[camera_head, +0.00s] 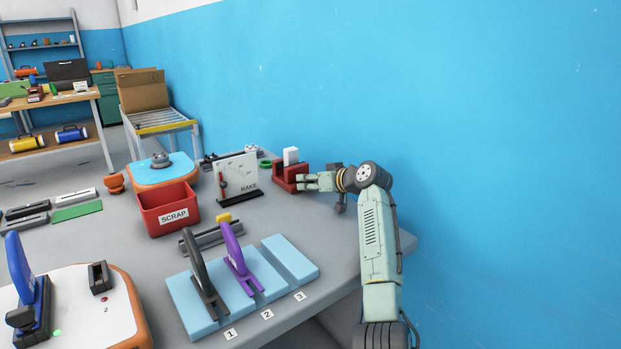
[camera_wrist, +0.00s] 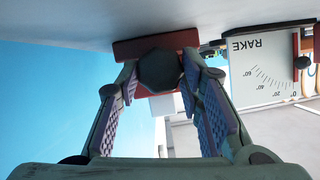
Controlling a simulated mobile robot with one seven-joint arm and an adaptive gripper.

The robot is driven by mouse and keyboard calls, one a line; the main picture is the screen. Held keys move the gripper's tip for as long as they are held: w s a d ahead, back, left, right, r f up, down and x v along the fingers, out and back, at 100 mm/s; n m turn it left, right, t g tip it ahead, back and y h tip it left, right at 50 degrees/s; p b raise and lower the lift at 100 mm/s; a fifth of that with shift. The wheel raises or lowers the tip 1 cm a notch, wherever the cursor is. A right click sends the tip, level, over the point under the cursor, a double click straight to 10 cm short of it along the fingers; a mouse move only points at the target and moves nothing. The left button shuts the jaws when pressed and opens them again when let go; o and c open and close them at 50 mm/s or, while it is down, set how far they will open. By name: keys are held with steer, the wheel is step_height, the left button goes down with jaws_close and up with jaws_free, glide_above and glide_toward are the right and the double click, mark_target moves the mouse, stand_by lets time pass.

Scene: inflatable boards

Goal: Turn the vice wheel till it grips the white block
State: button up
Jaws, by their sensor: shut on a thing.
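The red vice (camera_head: 287,181) stands on the table near the blue wall, and it also shows in the wrist view (camera_wrist: 187,40). The white block (camera_head: 291,156) stands upright in the vice, its top showing above the red jaws. Part of the block shows below the vice in the wrist view (camera_wrist: 166,104). Whether the jaws touch it I cannot tell. The vice wheel (camera_wrist: 160,70) is a dark, many-sided knob facing my wrist camera. My gripper (camera_head: 305,182) is at the right side of the vice, its two fingers (camera_wrist: 160,78) shut on the wheel from both sides.
A white board marked RAKE (camera_head: 237,177) with a scale stands just left of the vice. A red SCRAP bin (camera_head: 168,209) and a light blue rack (camera_head: 290,259) with two handled tools are nearer. The blue wall (camera_head: 480,130) is close behind my arm.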

steer(key=shift+w+d+r+m+g+y+p, duration=0.1)
steer(key=shift+m+g+y+p, duration=0.3)
steer(key=shift+m+y+p, duration=0.6)
steer(key=shift+w+d+m+y, duration=0.15)
steer(key=shift+m+y, duration=0.35)
steer(key=shift+m, duration=1)
steer(key=shift+g, duration=0.3)
steer(key=o, duration=1.2)
steer(key=shift+f, duration=0.2)
steer(key=shift+c, duration=0.2)
